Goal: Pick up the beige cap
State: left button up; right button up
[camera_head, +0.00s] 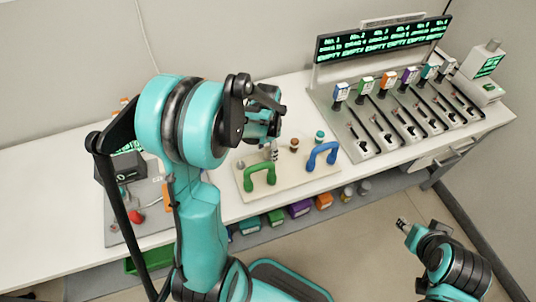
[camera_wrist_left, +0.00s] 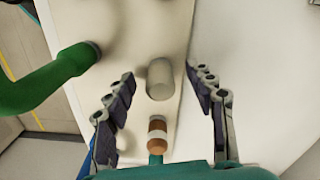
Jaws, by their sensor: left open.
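The beige cap (camera_wrist_left: 160,78) is a pale, plain cylinder standing on the light board (camera_wrist_left: 130,22) in the left wrist view. My left gripper (camera_wrist_left: 165,92) is open, with one dark-padded finger to each side of the cap and apparently not touching it. In the head view this gripper (camera_head: 271,151) points down over the board, behind the green handle. A small pale piece (camera_head: 241,163) shows left of it there; I cannot tell whether it is the same cap. My right gripper (camera_head: 403,224) is at the lower right, over the floor, away from the board.
A brown, white-banded cap (camera_wrist_left: 157,128) stands close below the beige one. A teal cap (camera_head: 319,135) is farther right. Green (camera_head: 260,173) and blue (camera_head: 323,153) handles stand along the board's front. A row of dispensers (camera_head: 387,82) fills the table's right end.

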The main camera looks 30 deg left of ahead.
aim_at(267, 148)
pick_arm(q)
jog(key=shift+r, duration=0.1)
jog(key=c, duration=1.1)
jog(key=shift+c, duration=0.2)
notch_tip(267, 148, up, 10)
jog(key=p, duration=0.4)
